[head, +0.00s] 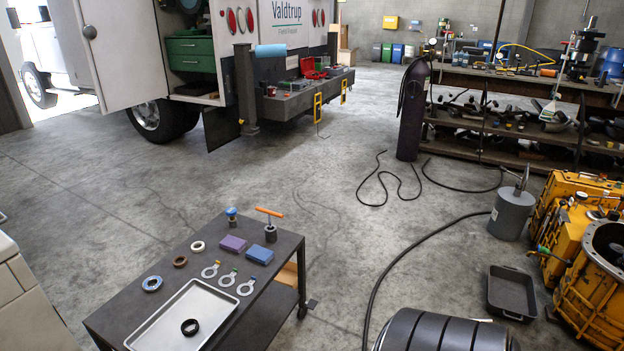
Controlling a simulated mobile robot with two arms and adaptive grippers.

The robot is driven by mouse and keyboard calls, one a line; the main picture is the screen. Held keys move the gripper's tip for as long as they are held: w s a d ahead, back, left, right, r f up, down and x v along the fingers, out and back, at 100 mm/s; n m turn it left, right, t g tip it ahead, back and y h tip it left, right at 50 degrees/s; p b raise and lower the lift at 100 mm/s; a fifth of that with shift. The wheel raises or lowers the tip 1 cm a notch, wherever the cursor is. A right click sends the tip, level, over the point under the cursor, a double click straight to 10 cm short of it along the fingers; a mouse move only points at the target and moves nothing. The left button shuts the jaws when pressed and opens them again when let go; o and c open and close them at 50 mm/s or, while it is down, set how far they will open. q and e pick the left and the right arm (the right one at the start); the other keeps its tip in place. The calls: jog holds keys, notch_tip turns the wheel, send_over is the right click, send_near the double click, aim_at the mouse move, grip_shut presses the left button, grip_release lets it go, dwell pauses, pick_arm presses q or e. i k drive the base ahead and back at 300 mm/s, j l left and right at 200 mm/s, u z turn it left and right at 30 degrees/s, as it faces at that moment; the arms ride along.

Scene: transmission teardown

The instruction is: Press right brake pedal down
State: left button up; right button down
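A dark metal cart (272,322) stands at the lower left in the head view. A small dark tab (311,303) sticks out to the right near the foot of its right leg; it may be the right brake pedal, but it is too small to tell whether it is up or down. No other pedal can be made out. The cart's left foot is hidden. Neither of my grippers is in view.
On the cart are a silver tray (168,318) with a black ring (190,327), a blue box (260,253), a purple box (233,243) and several rings. A dark ribbed object (440,332) stands to its right. A black hose (398,253) crosses the floor between.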

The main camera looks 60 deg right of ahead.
aim_at(311, 304)
jog(key=l+z, duration=0.2)
jog(key=z, duration=0.25)
jog(key=i+l+z, duration=0.15)
jog(key=z, duration=0.35)
jog(key=i+l+z, duration=0.1)
jog(key=z, duration=0.8)
jog(key=i, duration=0.05)
